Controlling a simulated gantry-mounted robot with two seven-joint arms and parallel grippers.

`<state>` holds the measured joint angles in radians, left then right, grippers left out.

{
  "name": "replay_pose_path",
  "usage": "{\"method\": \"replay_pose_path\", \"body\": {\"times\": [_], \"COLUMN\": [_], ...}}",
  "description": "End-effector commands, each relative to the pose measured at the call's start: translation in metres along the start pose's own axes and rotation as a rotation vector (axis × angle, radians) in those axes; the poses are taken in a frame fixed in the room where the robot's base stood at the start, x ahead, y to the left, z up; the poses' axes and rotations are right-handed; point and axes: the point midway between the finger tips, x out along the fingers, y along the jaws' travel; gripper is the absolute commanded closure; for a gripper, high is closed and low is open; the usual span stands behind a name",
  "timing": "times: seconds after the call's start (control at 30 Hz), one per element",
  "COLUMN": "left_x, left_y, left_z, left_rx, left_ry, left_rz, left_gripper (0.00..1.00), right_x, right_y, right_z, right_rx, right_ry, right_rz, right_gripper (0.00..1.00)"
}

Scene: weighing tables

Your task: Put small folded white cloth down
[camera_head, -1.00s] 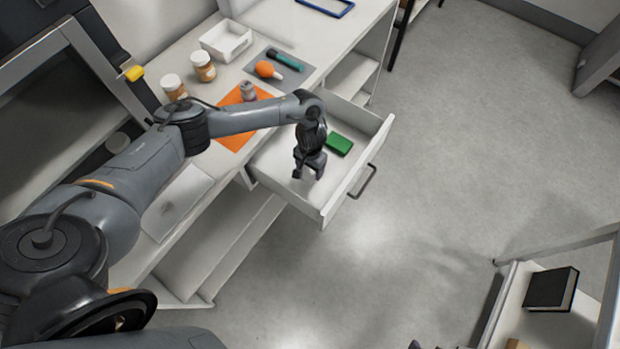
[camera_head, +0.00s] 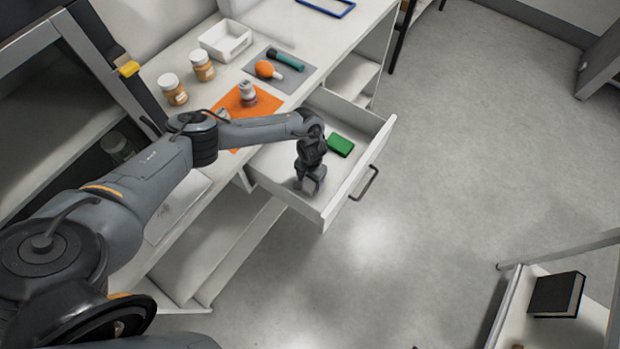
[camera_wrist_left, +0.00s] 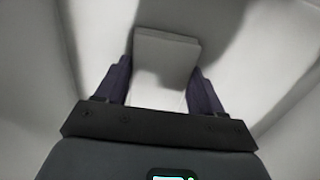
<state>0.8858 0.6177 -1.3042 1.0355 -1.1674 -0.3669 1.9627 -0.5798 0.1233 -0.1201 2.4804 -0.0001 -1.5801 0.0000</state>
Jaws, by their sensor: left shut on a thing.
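The small folded white cloth (camera_wrist_left: 166,52) shows in the left wrist view as a flat, squarish pale piece between my left gripper's fingertips. My left gripper (camera_head: 308,185) is inside the open white drawer (camera_head: 347,196), near its front left part, and is shut on the cloth. The fingers also show in the left wrist view (camera_wrist_left: 163,70), one on each side of the cloth. Whether the cloth touches the drawer floor cannot be told. My right gripper is in neither view.
A green block (camera_head: 340,145) lies in the drawer, behind the gripper. On the counter are an orange mat (camera_head: 236,106) with a small jar (camera_head: 248,94), two lidded jars, a white tray (camera_head: 226,50) and a grey mat. Bare drawer floor lies around the gripper.

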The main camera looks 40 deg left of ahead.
Motion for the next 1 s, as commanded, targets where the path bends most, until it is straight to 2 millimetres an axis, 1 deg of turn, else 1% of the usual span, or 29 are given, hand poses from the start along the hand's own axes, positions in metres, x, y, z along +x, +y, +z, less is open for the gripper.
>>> {"method": "replay_pose_path", "body": {"times": [0.1, 0.13, 0.2, 0.3, 0.6, 0.73, 0.87, 1.0], "left_x": [0.004, 0.004, 0.003, 0.004, 0.003, -0.001, -0.016, -0.040], "left_y": [0.000, 0.000, 0.000, 0.000, 0.000, 0.000, 0.000, 0.000], "left_z": [0.000, 0.000, 0.000, 0.000, 0.000, 0.000, 0.000, 0.000], "left_rx": [-0.001, -0.001, 0.000, 0.000, 0.000, 0.001, 0.000, 0.000], "left_ry": [-0.001, -0.001, 0.000, -0.001, -0.001, 0.000, 0.001, 0.001], "left_rz": [0.000, 0.000, 0.000, 0.000, -0.001, -0.001, 0.000, 0.002], "left_gripper": [0.71, 0.31, 0.20, 0.07, 0.07, 0.07, 0.07, 0.07], "right_x": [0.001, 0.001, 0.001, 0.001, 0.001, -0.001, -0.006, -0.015], "right_y": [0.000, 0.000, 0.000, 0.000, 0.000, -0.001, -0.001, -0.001], "right_z": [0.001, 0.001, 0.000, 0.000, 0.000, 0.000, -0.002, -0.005], "right_rx": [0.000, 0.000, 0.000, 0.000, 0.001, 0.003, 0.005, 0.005], "right_ry": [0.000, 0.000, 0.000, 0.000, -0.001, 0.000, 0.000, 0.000], "right_rz": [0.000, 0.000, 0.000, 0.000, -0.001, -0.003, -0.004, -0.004], "right_gripper": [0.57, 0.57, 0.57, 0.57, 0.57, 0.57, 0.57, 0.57]}}
